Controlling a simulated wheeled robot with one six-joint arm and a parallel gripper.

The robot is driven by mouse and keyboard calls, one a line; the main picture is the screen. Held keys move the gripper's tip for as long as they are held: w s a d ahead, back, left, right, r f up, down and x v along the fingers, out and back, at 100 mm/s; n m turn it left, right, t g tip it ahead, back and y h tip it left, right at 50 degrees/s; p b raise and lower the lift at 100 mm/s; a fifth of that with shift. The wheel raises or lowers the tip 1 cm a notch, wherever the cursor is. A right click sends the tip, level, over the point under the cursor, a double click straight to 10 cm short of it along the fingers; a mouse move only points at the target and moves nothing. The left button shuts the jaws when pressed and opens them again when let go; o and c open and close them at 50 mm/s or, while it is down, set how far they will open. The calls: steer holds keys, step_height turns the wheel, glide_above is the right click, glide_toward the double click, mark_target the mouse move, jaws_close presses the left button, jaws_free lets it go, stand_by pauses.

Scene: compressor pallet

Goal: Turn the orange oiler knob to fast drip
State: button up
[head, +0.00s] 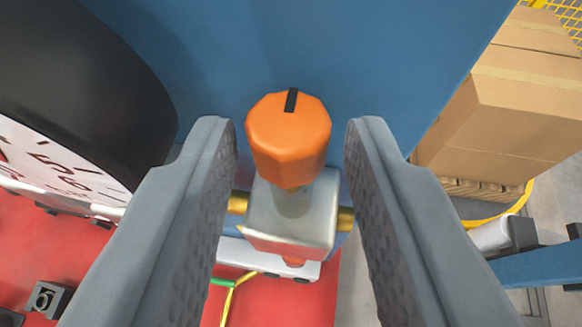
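The orange oiler knob (288,142) is faceted and sits on top of a grey metal block (291,216) with brass fittings on both sides. A black mark on the knob's top points toward the far side, slightly right of straight up in the picture. My gripper (293,140) is open, with one grey finger to the left of the knob and one to the right. Gaps show between both fingertips and the knob, so it is not gripped. No drip scale or label is visible near the knob.
A blue panel (340,40) rises behind the knob. A large black-rimmed gauge (100,80) is close on the left. Cardboard boxes (525,105) stand on a pallet at right. A red surface (285,300) lies below, with a yellow-green cable.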

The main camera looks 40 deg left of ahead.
steer(key=v, duration=1.7)
steer(key=shift+d, duration=0.15)
steer(key=shift+s, duration=0.1)
